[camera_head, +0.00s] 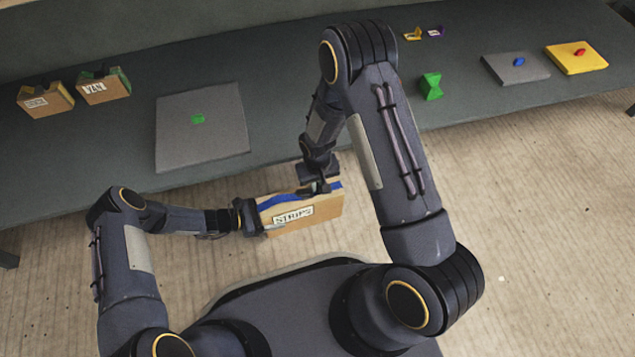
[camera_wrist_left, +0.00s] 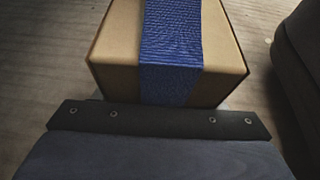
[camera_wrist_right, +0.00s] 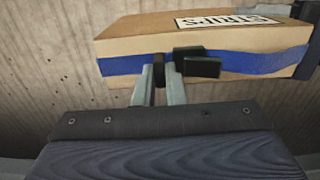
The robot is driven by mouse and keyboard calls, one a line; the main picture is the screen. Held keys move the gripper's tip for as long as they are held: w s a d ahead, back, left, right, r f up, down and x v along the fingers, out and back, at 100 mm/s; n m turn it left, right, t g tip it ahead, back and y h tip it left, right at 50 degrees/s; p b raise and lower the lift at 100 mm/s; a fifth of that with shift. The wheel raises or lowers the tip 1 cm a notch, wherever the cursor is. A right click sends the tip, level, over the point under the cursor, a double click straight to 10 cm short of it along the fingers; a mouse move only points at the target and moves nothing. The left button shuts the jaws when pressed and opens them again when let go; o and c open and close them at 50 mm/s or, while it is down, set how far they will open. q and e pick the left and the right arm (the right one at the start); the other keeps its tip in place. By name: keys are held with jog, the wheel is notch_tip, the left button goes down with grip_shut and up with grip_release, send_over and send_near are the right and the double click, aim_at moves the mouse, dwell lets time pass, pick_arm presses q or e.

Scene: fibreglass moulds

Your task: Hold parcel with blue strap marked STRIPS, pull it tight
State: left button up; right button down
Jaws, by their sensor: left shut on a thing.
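The brown parcel (camera_head: 322,222) has a blue strap (camera_head: 283,200) and a white label reading STRIPS (camera_head: 293,215). It is held off the bench, in front of its near edge. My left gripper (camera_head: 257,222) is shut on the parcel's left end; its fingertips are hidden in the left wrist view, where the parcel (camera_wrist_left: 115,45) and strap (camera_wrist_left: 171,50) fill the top. My right gripper (camera_head: 320,187) is at the strap side. In the right wrist view its fingers (camera_wrist_right: 170,75) are close together at the strap (camera_wrist_right: 255,63), which bulges beside them; whether they pinch it is unclear.
On the bench (camera_head: 280,110) are two labelled parcels (camera_head: 45,101) (camera_head: 103,87), a grey plate with a green piece (camera_head: 200,140), a green block (camera_head: 431,87), a grey pad with a blue piece (camera_head: 515,70) and a yellow pad with a red piece (camera_head: 577,60). Open floor lies right.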

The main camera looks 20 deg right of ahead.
jog(key=d, duration=0.4)
jog(key=shift+d, duration=0.1)
jog(key=c, duration=1.8)
grip_release()
jog(key=shift+o, duration=0.2)
jog(key=shift+r, duration=0.15)
notch_tip(320, 180, up, 12)
